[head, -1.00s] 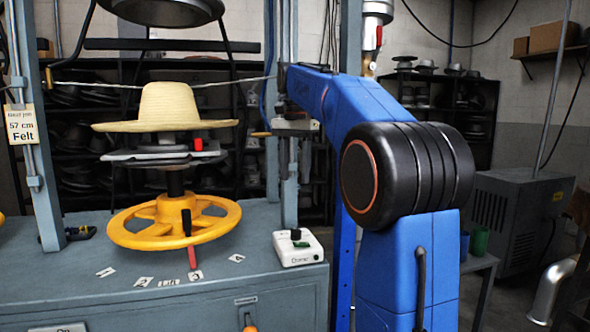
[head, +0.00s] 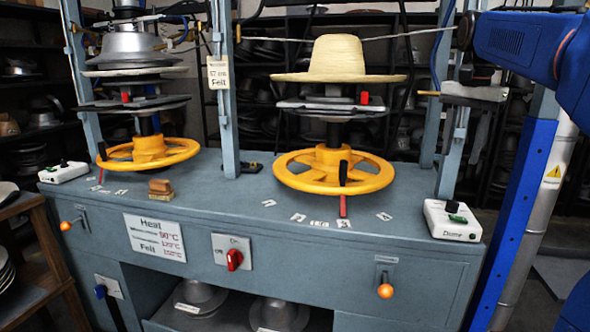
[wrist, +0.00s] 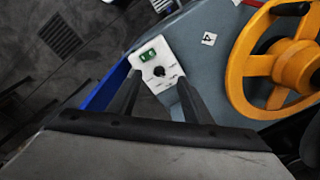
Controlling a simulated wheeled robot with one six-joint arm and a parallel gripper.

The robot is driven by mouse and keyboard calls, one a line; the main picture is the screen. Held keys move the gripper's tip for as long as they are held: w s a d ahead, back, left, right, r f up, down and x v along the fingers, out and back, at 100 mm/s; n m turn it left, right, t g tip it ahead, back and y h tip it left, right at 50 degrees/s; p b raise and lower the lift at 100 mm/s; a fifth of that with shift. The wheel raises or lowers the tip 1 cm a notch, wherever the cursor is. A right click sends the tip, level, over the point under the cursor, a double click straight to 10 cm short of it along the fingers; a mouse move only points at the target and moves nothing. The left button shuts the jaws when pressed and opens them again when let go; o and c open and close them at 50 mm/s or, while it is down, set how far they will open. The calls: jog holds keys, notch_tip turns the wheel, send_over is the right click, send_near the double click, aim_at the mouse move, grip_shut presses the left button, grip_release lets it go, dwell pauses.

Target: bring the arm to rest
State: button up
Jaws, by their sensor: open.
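My gripper (wrist: 155,98) is open in the wrist view, with two dark fingers apart and nothing between them. A white control box (wrist: 157,65) with a green switch and a dark knob shows beyond and between the fingertips; I cannot tell the exact height above it. In the head view my blue arm (head: 520,42) reaches in from the upper right, its end over the right end of the bench, above the same box marked "Dome" (head: 453,220).
A straw hat (head: 338,60) sits on the right press above a yellow handwheel (head: 290,178). A left press with a metal form (head: 135,42) has another yellow wheel (head: 148,152). Blue-grey uprights (head: 224,90) frame the presses. A wooden shelf (head: 40,215) stands at left. Floor shows at right.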

jog(key=s+a+f+n+t, duration=0.1)
jog(key=s+a+f+n, duration=0.2)
jog(key=s+f, duration=0.6)
jog(key=s+a+f+n+t, duration=0.1)
jog(key=s+a+f+n, duration=0.3)
jog(key=s+f, duration=0.5)
jog(key=s+a+f+n+t, duration=0.2)
jog(key=s+a+f+n, duration=0.2)
jog(key=s+f, duration=0.4)
notch_tip(320, 180, down, 4)
jog(key=shift+s+a, duration=0.4)
jog(key=shift+a, duration=0.35)
